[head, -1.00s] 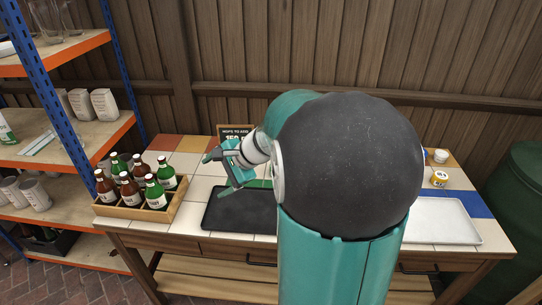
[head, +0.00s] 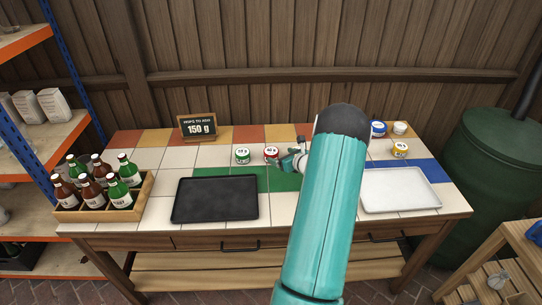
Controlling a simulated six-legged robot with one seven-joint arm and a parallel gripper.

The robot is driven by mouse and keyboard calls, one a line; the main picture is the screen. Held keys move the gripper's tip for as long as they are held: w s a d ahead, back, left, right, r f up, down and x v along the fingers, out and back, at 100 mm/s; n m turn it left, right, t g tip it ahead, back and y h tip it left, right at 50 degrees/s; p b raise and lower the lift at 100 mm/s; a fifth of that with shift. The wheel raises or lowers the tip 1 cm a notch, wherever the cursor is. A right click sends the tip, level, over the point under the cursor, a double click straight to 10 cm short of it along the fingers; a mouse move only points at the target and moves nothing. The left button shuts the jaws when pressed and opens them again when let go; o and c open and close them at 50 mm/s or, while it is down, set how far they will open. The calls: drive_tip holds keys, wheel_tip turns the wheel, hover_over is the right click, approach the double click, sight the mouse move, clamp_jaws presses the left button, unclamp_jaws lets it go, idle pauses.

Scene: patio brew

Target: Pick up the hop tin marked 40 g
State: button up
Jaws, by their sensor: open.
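A red-banded tin (head: 271,154) stands upright on the tiled table in the head view; its small label appears to read 40 g. My gripper (head: 284,162) is open, low over the table just right of this tin. The gap between them is too small to judge. A green tin (head: 242,155) stands just left of the red one. A yellow tin (head: 400,149), a blue tin (head: 378,129) and a small white tin (head: 400,128) stand right of my arm. Their labels are hard to read. My arm hides part of the table's middle.
A black tray (head: 215,199) lies at front left and a white tray (head: 400,190) at front right. A bottle crate (head: 142,202) stands at the left end. A sign reading 150 g (head: 198,127) stands at the back. Shelving is left, a green barrel (head: 490,150) right.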

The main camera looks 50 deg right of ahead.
sight(269, 151)
drive_tip(key=x, duration=1)
drive_tip(key=shift+w+d+f, duration=0.1)
drive_tip(key=shift+w+f, duration=0.05)
drive_tip(key=shift+w, duration=0.05)
drive_tip(key=c, duration=1.1)
